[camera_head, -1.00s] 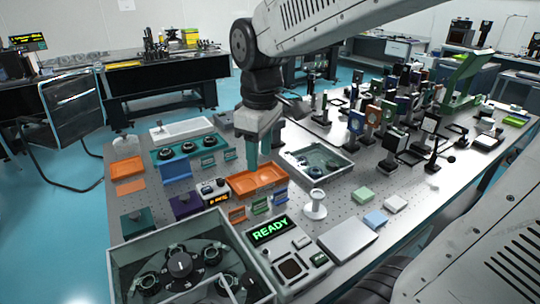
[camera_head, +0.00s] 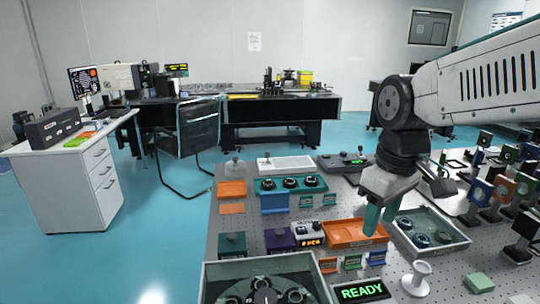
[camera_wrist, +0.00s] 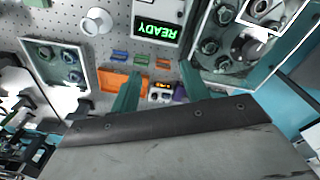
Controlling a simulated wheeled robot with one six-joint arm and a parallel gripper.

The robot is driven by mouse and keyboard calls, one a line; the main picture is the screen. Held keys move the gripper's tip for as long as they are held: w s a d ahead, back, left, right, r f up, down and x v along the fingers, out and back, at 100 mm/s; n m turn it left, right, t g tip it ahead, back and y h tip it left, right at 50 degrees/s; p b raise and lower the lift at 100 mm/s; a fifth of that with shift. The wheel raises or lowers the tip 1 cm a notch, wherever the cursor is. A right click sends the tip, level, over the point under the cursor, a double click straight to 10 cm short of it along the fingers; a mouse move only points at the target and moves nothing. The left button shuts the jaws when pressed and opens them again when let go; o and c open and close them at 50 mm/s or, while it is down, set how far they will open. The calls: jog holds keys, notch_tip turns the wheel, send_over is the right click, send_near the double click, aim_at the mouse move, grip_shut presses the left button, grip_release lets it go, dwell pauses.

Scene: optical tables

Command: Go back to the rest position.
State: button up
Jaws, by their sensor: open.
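My gripper (camera_head: 381,216) hangs over the optical table beside the orange tray (camera_head: 345,233), with its green fingers pointing down. In the wrist view the two green fingers (camera_wrist: 160,88) stand apart with nothing between them. The orange tray (camera_wrist: 112,82) shows there partly behind the left finger. I cannot tell how high the fingertips are above the table.
A clear-walled box (camera_head: 213,270) with round parts stands at the front. A grey tray (camera_head: 458,241) lies right of my gripper, and a white post (camera_head: 416,276) stands nearer. Several optics mounts (camera_head: 480,193) crowd the right. Blue floor (camera_head: 160,235) is free at left.

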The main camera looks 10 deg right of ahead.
jog(key=s+f+m, duration=0.1)
jog(key=s+m, duration=0.4)
jog(key=s, duration=0.7)
jog(key=shift+d+f+t, duration=0.3)
jog(key=shift+f, duration=0.05)
jog(key=shift+w, duration=0.1)
dwell(0.8)
